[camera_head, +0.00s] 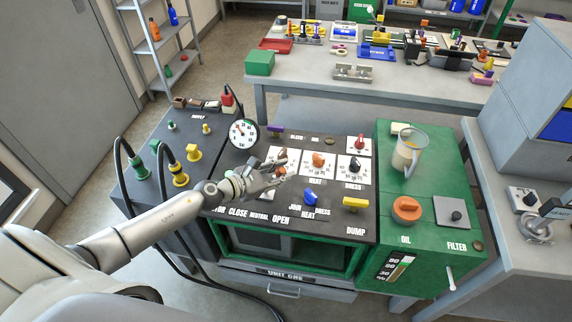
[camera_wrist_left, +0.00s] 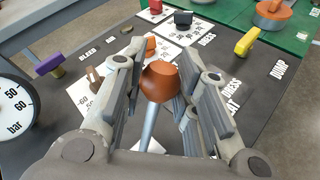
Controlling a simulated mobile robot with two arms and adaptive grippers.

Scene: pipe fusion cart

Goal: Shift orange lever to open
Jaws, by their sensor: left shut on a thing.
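The orange lever has a rounded orange knob (camera_wrist_left: 160,80) on a bare metal shaft (camera_wrist_left: 149,128) in the left wrist view. My left gripper (camera_head: 277,172) is over the dark control panel (camera_head: 235,180) in the head view. In the wrist view its fingers (camera_wrist_left: 165,92) are shut around the knob from both sides. In the head view the gripper mostly hides the lever. The labels CLOSE, NEUTRAL and OPEN (camera_head: 281,220) run along the panel's front, left to right, below the gripper. My right gripper is not in view.
A pressure gauge (camera_head: 243,133) stands at the panel's back left. Close by are an orange dial (camera_head: 318,160), a blue knob (camera_head: 310,196) and a yellow lever (camera_head: 355,203). A green oil unit (camera_head: 432,220) with a clear jug (camera_head: 408,150) stands to the right.

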